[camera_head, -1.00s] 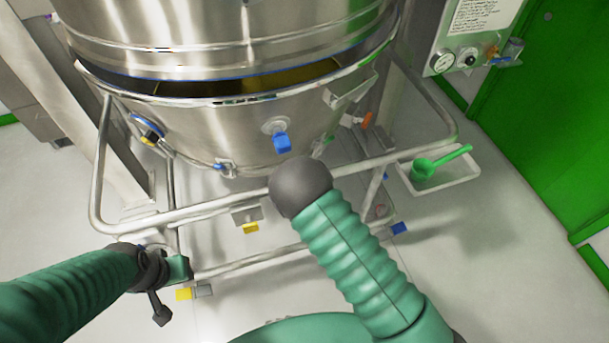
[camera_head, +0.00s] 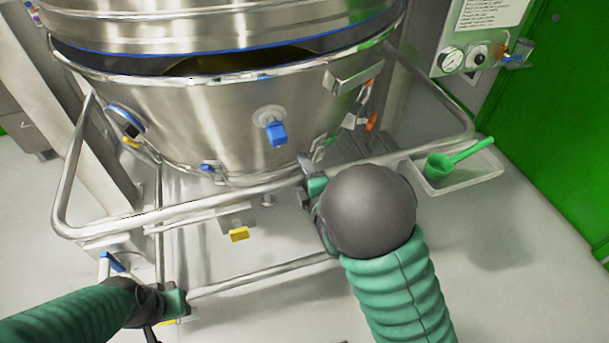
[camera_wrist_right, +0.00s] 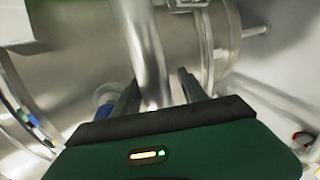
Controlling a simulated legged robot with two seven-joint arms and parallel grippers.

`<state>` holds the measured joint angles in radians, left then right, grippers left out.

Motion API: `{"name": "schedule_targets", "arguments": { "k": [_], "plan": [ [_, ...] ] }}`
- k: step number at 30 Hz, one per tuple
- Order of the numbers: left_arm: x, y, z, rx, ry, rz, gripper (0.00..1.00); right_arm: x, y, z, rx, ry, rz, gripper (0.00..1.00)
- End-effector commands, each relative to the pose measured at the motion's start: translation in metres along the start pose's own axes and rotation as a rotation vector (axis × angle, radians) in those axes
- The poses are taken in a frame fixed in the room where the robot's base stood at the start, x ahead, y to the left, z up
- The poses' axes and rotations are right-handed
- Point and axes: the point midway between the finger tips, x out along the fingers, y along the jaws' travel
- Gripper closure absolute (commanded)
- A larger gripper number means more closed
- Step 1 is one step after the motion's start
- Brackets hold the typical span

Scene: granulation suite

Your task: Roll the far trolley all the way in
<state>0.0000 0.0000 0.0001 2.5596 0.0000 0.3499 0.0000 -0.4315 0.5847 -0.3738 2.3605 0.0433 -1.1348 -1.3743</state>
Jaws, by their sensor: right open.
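The trolley is a steel tubular frame (camera_head: 165,214) under a large steel bowl (camera_head: 215,115), which has a blue-handled valve (camera_head: 276,132) on its front. My right gripper (camera_head: 306,186) is at the trolley's front push rail, partly hidden by my dark wrist. In the right wrist view the open fingers (camera_wrist_right: 158,92) stand on either side of a steel tube (camera_wrist_right: 146,50); contact cannot be told. My left gripper (camera_head: 176,303) is low at the left, by the end of the lower crossbar (camera_head: 260,274). Whether its jaws are open cannot be made out.
A steel column (camera_head: 75,135) stands left of the trolley. A white tray (camera_head: 465,176) with a green scoop (camera_head: 455,160) is on the right. Behind it are a gauge panel (camera_head: 462,55) and a green door (camera_head: 560,120). Pale floor (camera_head: 520,270) is clear at the lower right.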

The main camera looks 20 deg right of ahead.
Motion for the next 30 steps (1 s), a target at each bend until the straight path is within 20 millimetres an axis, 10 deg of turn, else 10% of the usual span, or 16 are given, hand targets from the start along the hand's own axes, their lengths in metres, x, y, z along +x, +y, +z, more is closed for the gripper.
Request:
{"name": "schedule_targets", "arguments": {
  "k": [8, 19, 30],
  "plan": [
    [0.0002, 0.0, 0.0002, 0.0, 0.0, 0.0, 0.64, 0.0022, -0.0002, -0.0002, 0.0, 0.0, -0.001, 0.51],
    [0.0004, 0.0, 0.0003, 0.0, -0.001, 0.0, 0.64, 0.0019, -0.001, -0.0003, 0.0, 0.0, -0.002, 0.99],
    [0.0005, 0.0, 0.0003, 0.0, -0.001, 0.0, 0.64, 0.0017, -0.0024, -0.0004, 0.0, 0.001, -0.006, 1.0]
  ]
}}
